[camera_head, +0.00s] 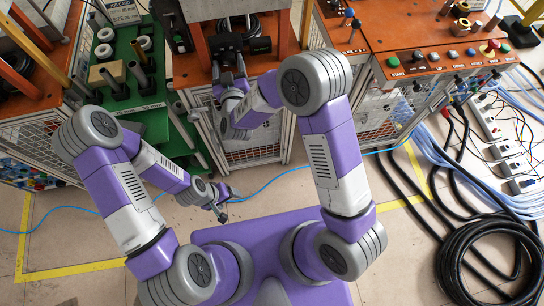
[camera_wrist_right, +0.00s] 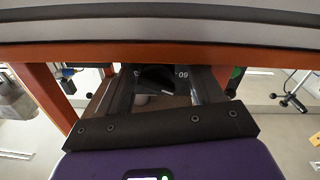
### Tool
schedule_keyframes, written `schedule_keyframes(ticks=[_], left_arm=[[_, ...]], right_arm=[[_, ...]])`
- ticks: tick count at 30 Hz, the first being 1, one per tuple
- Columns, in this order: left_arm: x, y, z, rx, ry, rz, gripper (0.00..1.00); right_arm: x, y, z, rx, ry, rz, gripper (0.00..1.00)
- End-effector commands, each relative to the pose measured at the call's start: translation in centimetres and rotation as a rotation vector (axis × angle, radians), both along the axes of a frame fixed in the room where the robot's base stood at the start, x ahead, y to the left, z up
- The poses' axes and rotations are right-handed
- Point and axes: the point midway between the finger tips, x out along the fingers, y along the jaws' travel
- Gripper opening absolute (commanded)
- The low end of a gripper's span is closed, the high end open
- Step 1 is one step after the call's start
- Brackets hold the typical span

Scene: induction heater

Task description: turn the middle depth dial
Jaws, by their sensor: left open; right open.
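In the right wrist view a dark dial-like part (camera_wrist_right: 155,78), with a pale marking beside it, sits under an orange edge. It shows between the two fingers of my right gripper (camera_wrist_right: 168,88), which are apart. I cannot tell whether they touch it. In the head view my right gripper (camera_head: 228,68) reaches up to a dark block (camera_head: 260,45) at the front of the orange-framed middle unit; the dial itself is not clear there. My left gripper (camera_head: 221,210) is low over the floor, away from the unit, and holds nothing that I can see.
A green bench (camera_head: 150,125) with rods and rings stands at left. An orange control panel (camera_head: 445,58) with several coloured buttons is at right. Black hoses (camera_head: 490,245) coil on the floor at lower right. A blue cable (camera_head: 275,180) crosses the floor near my left gripper.

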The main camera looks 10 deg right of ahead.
Motion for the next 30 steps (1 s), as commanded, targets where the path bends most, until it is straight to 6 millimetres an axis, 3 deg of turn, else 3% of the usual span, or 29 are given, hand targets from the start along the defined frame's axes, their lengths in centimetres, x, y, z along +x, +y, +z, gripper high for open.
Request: schedule_keyframes(ticks=[9,20,30], left_arm=[[0.0,0.0,0.5,0.000,0.000,0.000,0.76],[0.0,0.0,1.5,0.000,0.000,0.000,0.76],[0.0,0.0,2.3,0.000,0.000,0.000,0.76]], right_arm=[[0.1,-0.3,0.3,0.467,-0.002,-0.009,0.66],[-7.3,0.3,0.4,0.462,-0.002,-0.001,0.66],[-7.6,-1.5,-6.0,0.479,0.256,0.030,0.66]])
